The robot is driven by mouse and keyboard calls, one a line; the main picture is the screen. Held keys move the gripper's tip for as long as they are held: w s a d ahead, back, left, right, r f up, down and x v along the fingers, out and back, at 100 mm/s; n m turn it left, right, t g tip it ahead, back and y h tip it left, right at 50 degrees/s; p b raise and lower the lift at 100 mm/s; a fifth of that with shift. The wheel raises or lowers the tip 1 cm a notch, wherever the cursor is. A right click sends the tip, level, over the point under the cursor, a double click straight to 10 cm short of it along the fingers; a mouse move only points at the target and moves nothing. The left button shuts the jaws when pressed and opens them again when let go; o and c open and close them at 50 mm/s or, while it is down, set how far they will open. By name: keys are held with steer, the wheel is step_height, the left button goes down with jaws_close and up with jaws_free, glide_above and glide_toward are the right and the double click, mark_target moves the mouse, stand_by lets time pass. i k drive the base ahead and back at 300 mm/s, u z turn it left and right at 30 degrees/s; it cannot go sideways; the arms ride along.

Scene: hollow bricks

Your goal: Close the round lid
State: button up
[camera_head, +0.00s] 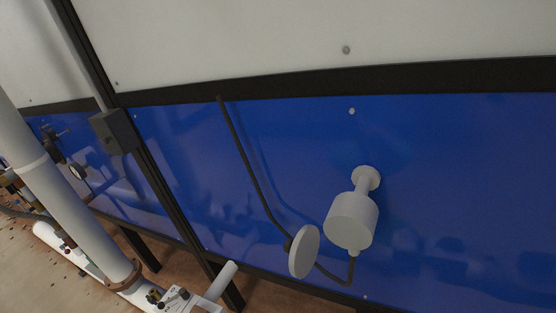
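A round pale grey lid (304,251) stands tilted at the lower middle of the view, in front of the blue panel. A pale grey cylinder (351,221) is to its right, fixed to the panel by a short stem with a round flange (366,178). The lid is apart from the cylinder's body. A dark bent rod or cable (254,180) runs down the panel to behind the lid, and continues below toward the cylinder's lower end. My gripper does not show in this view.
The blue panel (440,190) fills the right, under a black rail (420,78) and a white panel. Dark posts with a black box (115,131) stand left. A large white pipe (62,200) and fittings (172,297) occupy the lower left. Brown floor shows below.

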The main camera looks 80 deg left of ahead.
mark_target(303, 250)
steer(key=u, duration=0.45)
steer(key=k, duration=1.15)
steer(key=u, duration=0.25)
steer(key=i, duration=0.85)
steer(key=u, duration=0.5)
